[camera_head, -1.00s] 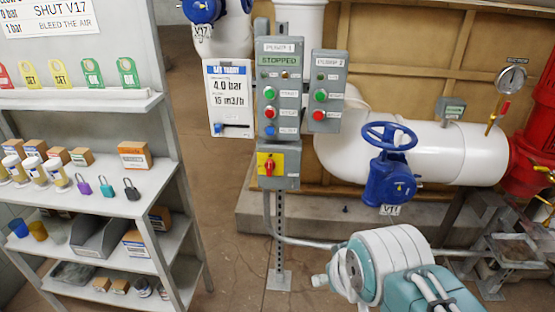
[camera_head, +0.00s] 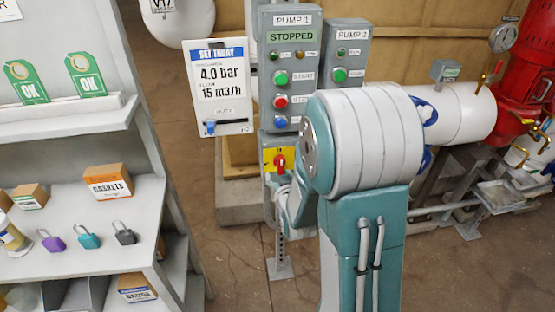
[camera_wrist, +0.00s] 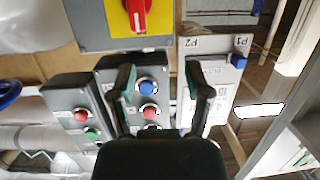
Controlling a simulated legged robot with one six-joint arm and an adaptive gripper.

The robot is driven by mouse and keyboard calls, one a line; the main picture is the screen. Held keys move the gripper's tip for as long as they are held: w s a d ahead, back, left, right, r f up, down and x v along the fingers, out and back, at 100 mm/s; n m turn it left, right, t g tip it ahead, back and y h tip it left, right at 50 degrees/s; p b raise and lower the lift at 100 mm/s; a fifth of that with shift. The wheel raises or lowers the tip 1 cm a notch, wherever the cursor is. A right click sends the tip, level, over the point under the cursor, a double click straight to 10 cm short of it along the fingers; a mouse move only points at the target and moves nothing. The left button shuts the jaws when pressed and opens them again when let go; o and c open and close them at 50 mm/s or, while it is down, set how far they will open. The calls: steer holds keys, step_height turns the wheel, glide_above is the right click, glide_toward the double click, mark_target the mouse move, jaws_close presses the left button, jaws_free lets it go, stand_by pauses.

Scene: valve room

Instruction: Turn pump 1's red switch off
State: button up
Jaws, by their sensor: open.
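Pump 1's red switch (camera_head: 280,163) sits on a yellow plate (camera_head: 268,155) at the foot of the grey pump 1 panel (camera_head: 287,19). Its handle looks upright. The panel's screen reads STOPPED. In the wrist view, which is upside down, the red switch (camera_wrist: 138,12) shows at the top edge, partly cut off. My gripper (camera_wrist: 163,85) is open and empty, its two fingers in front of the pump 1 panel's buttons. The red switch lies beyond the fingertips, with no contact visible. In the head view my arm hides the gripper.
Pump 2's panel (camera_head: 349,50) stands close to the right, partly behind my arm. A white notice board (camera_head: 219,88) hangs to the left. A shelf rack (camera_head: 130,190) with padlocks and boxes fills the left. White piping (camera_head: 465,115) lies at the right.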

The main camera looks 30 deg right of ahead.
mark_target(282, 164)
steer(key=w+d+f, duration=0.1)
steer(key=w, duration=0.1)
steer(key=w+d+f+t+h, duration=0.1)
steer(key=w+d, duration=0.1)
steer(key=w, duration=0.1)
steer(key=w+d+f+t, duration=0.1)
steer(key=w+d, duration=0.1)
steer(key=w, duration=0.1)
steer(key=shift+f+m, duration=0.3)
steer(key=shift+f, duration=0.1)
steer(key=shift+w, duration=0.65)
jaws_close()
steer(key=shift+s, duration=0.1)
